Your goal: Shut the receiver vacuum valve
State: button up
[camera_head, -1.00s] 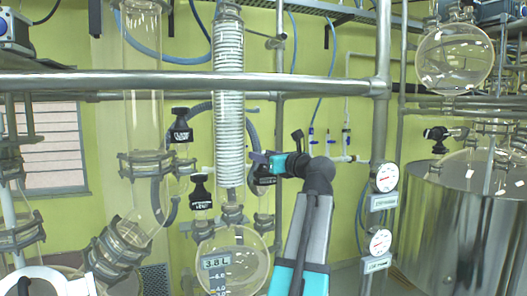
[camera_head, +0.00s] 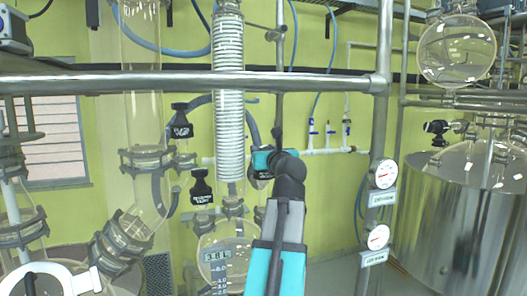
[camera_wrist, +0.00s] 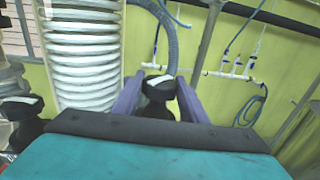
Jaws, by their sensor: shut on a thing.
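My gripper (camera_wrist: 160,92) shows in the wrist view with its two purple fingers on either side of a black valve knob (camera_wrist: 159,86) with a pale label. It is shut on this knob. The label is not readable, so I cannot confirm it is the receiver vacuum valve. In the head view, my gripper (camera_head: 261,162) is beside the lower end of the coiled condenser (camera_head: 229,95), and hides most of the knob. The round glass receiver (camera_head: 222,255) with a level display hangs below it, partly behind my arm.
Two other black labelled knobs, an upper one (camera_head: 180,124) and a lower one (camera_head: 201,187), are left of the condenser. A horizontal steel rail (camera_head: 150,82) crosses in front. Two gauges (camera_head: 383,173) are on a post at right, near a steel vessel (camera_head: 460,225).

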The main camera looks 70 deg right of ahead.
jog(key=shift+f+m+g+h, duration=0.1)
jog(key=shift+m+g+h, duration=0.8)
jog(key=shift+g, duration=0.5)
jog(key=o, duration=0.9)
jog(key=shift+c, duration=0.2)
jog(key=shift+d+t+y+b, duration=0.1)
jog(key=shift+t+y+b, duration=0.3)
jog(key=shift+b, duration=0.2)
jog(key=n+t+y+b, duration=0.1)
jog(key=n+t+b, duration=0.1)
jog(key=t+b, duration=0.1)
jog(key=shift+n+y, duration=0.3)
jog(key=shift+y, duration=0.1)
jog(key=shift+n+t+y+b, duration=0.4)
jog(key=shift+b, duration=0.3)
jog(key=shift+n+t+y+b, duration=0.7)
jog(key=shift+n+t+y, duration=0.5)
jog(key=shift+t+y, duration=0.15)
jog(key=shift+n+t+y, duration=0.35)
jog(key=shift+n+y, duration=0.15)
jog(key=shift+y, duration=0.25)
